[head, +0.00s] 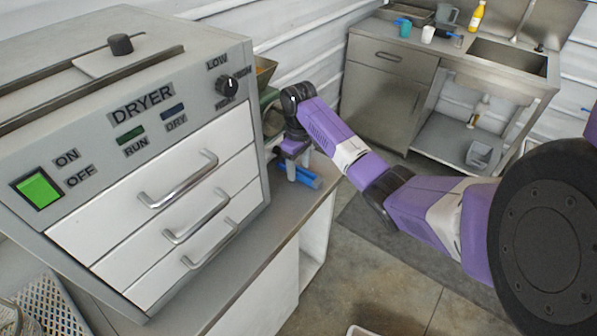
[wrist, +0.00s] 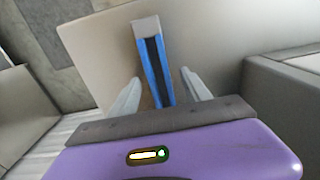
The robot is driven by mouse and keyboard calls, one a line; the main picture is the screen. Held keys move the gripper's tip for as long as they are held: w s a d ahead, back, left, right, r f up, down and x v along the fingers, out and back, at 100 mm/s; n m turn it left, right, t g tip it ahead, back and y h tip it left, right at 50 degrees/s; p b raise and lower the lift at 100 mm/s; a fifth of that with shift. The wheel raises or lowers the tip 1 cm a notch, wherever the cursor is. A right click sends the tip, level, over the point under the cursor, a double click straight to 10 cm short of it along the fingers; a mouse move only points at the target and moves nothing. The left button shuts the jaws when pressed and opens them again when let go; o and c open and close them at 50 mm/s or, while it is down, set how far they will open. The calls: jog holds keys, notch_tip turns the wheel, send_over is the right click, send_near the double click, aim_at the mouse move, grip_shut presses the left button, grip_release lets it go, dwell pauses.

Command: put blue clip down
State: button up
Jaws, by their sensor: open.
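The blue clip (wrist: 164,80) is long and narrow, with a pale grey end piece. In the wrist view it lies on the counter between the two fingers of my gripper (wrist: 160,76), with a gap visible on each side. My gripper is open. In the head view, the clip (head: 309,179) shows as a blue strip on the counter beside the dryer, under and behind my gripper (head: 294,168). My fingers and wrist hide part of it there.
The grey dryer (head: 190,85) with white drawers stands close left of my gripper. The counter (head: 285,222) ends just right of it, above the floor. A steel sink unit (head: 388,95) with cups and a yellow bottle (head: 476,16) stands at the back. Something green is partly hidden behind my wrist.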

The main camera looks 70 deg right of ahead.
jog(key=shift+f, duration=0.15)
grip_shut()
dwell(0.4)
jog(key=shift+s+r+b, duration=0.2)
jog(key=shift+r+b, duration=0.15)
jog(key=shift+r, duration=0.05)
notch_tip(320, 180, up, 6)
jog(key=s+a+p, duration=0.2)
jog(key=s+p, duration=0.1)
jog(key=s, duration=0.6)
jog(key=s+a+p, duration=0.2)
jog(key=s+p, duration=0.2)
jog(key=s, duration=0.6)
jog(key=shift+a+r, duration=0.15)
jog(key=shift+a, duration=0.1)
